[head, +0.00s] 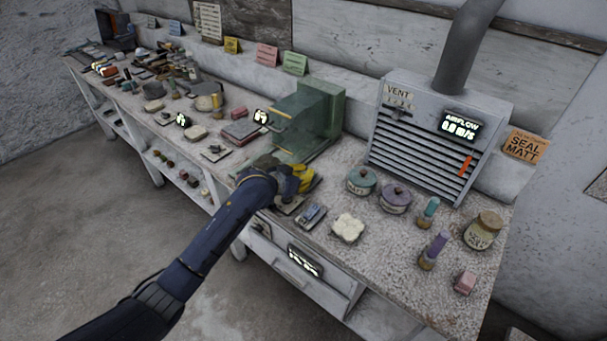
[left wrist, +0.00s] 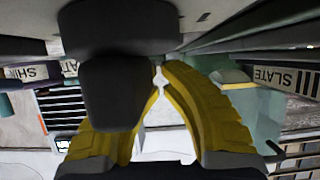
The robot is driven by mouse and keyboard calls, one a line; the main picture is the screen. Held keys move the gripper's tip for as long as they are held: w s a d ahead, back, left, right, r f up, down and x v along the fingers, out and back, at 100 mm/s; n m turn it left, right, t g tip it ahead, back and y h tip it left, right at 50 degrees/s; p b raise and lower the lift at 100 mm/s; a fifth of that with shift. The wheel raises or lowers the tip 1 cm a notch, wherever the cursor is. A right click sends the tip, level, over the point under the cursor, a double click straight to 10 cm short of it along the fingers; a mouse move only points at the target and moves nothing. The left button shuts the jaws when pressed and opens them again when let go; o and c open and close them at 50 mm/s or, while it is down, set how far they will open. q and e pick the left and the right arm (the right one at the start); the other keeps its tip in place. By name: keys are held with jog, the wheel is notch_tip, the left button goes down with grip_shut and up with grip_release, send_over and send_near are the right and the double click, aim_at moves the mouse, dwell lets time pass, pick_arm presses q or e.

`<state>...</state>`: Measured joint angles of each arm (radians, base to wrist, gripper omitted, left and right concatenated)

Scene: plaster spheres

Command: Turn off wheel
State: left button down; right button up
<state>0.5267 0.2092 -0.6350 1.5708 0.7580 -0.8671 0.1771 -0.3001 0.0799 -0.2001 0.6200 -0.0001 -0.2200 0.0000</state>
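A green machine (head: 318,108) with a hood-like upper part stands on the bench against the wall. I cannot make out a wheel or its switch; my gripper and the machine's body may hide them. My left gripper (head: 305,178), with yellow fingers, is low over the bench at the machine's front right foot. I cannot tell whether it touches the machine. The green machine (left wrist: 258,110) shows there to the right of the fingers. My right gripper is not in view.
A grey vent (head: 430,135) reading AIRFLOW 0.0 stands right of the machine. Small tools and pots crowd the bench's left part.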

pick_arm(q)
jog(key=shift+w+d+r, duration=0.15)
jog(key=shift+w+r, duration=0.05)
jog(key=shift+r, duration=0.3)
jog(key=shift+w+d+r, duration=0.15)
jog(key=shift+r, duration=0.7)
jog(key=shift+s+a+r, duration=0.2)
jog(key=shift+s+r, duration=0.4)
jog(key=shift+r, duration=0.35)
jog(key=s+a, duration=0.3)
jog(key=s, duration=0.1)
jog(key=s+a, duration=0.3)
jog(key=a, duration=0.1)
jog(key=shift+s, duration=0.35)
